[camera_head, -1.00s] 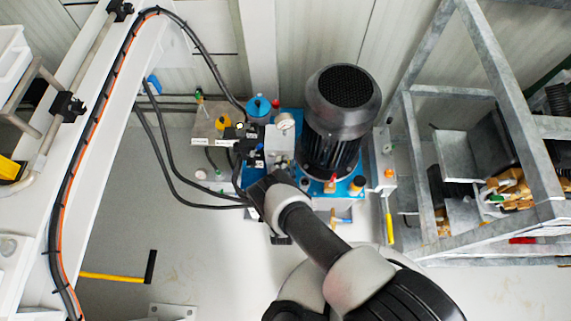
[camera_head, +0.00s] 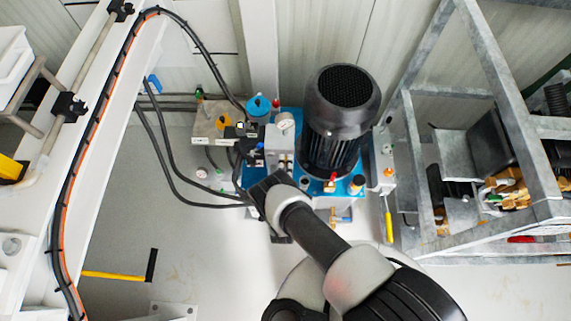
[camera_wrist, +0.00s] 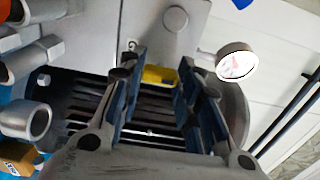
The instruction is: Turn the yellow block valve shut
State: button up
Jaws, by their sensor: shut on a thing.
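The yellow block valve (camera_wrist: 160,76) shows in the wrist view as a small yellow handle in front of a grey metal block (camera_wrist: 165,28). My gripper (camera_wrist: 158,84) has its two blue-padded fingers on either side of the handle, shut on it. The fingers hide part of the handle. In the head view my gripper (camera_head: 262,188) is at the front of the blue pump unit, left of the black motor (camera_head: 342,105). The valve is hidden there behind my wrist.
A pressure gauge (camera_wrist: 236,62) stands close to the right finger in the wrist view. Grey pipe fittings (camera_wrist: 28,120) are at the left. In the head view, black hoses (camera_head: 180,185) run left of the pump, and a metal frame (camera_head: 412,160) stands at the right.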

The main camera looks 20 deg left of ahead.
dwell(0.3)
jog(key=o, duration=1.1)
jog(key=shift+c, duration=0.2)
jog(key=o, duration=0.4)
jog(key=r, duration=0.6)
jog(key=shift+w+a+r, duration=0.2)
jog(key=shift+w+a, duration=0.05)
jog(key=shift+w, duration=0.1)
jog(key=r, duration=0.2)
jog(key=s+r, duration=0.1)
jog(key=r, duration=0.1)
jog(key=shift+d, duration=0.25)
jog(key=shift+c, duration=0.3)
jog(key=shift+w, duration=0.1)
jog(key=c, duration=0.3)
jog(key=shift+f, duration=0.1)
jog(key=shift+c, duration=0.2)
